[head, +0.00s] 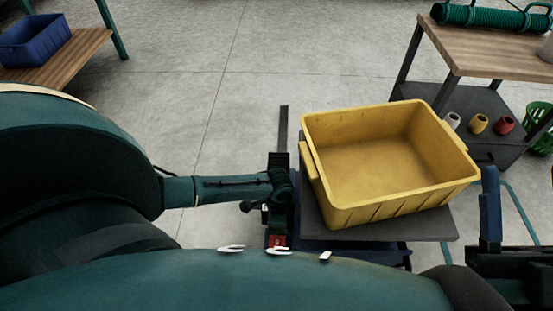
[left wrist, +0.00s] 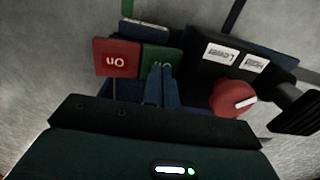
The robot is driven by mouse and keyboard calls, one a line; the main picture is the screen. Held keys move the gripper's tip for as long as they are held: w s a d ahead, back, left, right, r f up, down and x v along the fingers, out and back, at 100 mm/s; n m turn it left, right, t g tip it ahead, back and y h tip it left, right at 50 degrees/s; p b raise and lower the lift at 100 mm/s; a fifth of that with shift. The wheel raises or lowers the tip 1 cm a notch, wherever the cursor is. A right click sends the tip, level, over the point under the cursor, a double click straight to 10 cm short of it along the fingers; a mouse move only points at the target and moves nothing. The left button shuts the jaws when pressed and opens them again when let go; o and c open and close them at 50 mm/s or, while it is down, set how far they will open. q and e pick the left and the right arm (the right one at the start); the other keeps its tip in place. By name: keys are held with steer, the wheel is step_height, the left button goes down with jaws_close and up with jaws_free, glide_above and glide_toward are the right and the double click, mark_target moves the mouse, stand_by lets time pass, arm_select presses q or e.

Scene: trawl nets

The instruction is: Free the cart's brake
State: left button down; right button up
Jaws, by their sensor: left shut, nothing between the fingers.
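The cart carries a yellow bin (head: 385,150) on its dark deck (head: 430,228). My left gripper (left wrist: 158,88) is shut and empty, its blue fingertips over the green pedal (left wrist: 170,55), whose label they partly cover. I cannot tell whether they touch it. Beside it is a red pedal (left wrist: 117,57) marked "On", upside down in the left wrist view. The red pedal also shows in the head view (head: 277,241), below my left wrist, which hides the green one. My right gripper (head: 490,210) is at the right edge, partly cut off, one blue finger standing at its palm's end; it looks open.
A red knob (left wrist: 233,97) with a white mark sits right of the pedals, near "Lower" and "Hold" labels (left wrist: 238,57). A wooden-topped bench (head: 495,50) stands at the back right, a table with a blue crate (head: 35,40) at the back left. The floor between is clear.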

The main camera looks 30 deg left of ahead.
arm_select(q)
step_height(320, 180, up, 2)
steer(key=shift+r+p, duration=0.25)
steer(key=shift+p, duration=0.85)
steer(key=shift+r+p, duration=0.9)
steer(key=shift+p, duration=0.1)
steer(key=shift+r+p, duration=0.75)
steer(key=shift+p, duration=0.1)
steer(key=shift+r+p, duration=0.25)
steer(key=shift+p, duration=0.05)
arm_select(e)
steer(key=f+m+g+h, duration=0.1)
steer(key=f+m+h, duration=0.1)
steer(key=s+f+m+g+h, duration=0.1)
steer(key=f+m+h, duration=0.1)
steer(key=f+h, duration=0.1)
steer(key=shift+a, duration=0.1)
steer(key=shift+s+f, duration=0.1)
